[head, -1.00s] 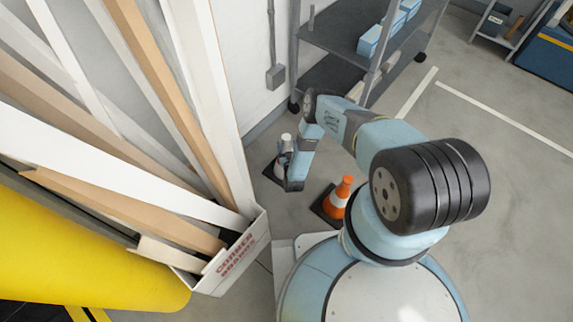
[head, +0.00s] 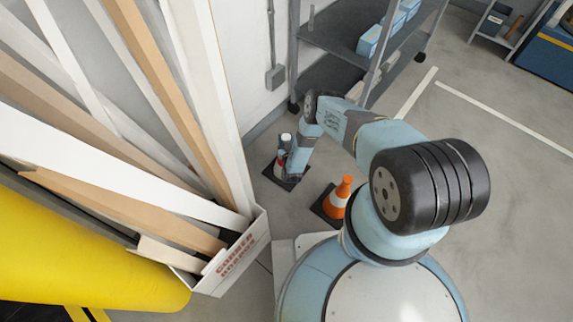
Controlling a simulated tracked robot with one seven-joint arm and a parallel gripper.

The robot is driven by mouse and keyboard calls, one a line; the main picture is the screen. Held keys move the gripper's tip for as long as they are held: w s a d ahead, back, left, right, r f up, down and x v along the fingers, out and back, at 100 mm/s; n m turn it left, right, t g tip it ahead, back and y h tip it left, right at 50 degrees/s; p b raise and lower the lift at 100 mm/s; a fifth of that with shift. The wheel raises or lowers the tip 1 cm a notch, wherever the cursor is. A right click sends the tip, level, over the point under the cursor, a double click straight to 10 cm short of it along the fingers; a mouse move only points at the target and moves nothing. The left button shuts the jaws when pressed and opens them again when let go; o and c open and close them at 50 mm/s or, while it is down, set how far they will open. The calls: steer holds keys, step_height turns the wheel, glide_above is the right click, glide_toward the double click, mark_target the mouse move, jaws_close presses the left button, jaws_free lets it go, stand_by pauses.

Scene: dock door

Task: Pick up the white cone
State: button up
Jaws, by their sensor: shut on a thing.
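The white cone (head: 286,138) stands near the wall, left of centre, with a dark square base (head: 270,173) and a grey-red band partly visible. My gripper (head: 284,156) is at the cone's upper part and is shut on it. My wrist and fingers hide much of the cone's right side. I cannot tell whether its base is clear of the floor.
An orange and white cone (head: 340,197) on a dark base stands close by, in front of my base. A box of long boards (head: 240,258) is at left, by a yellow cylinder (head: 70,245). A grey shelf (head: 345,40) stands behind; floor at right is open.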

jaws_close()
stand_by(0.3)
steer(key=shift+r, duration=0.1)
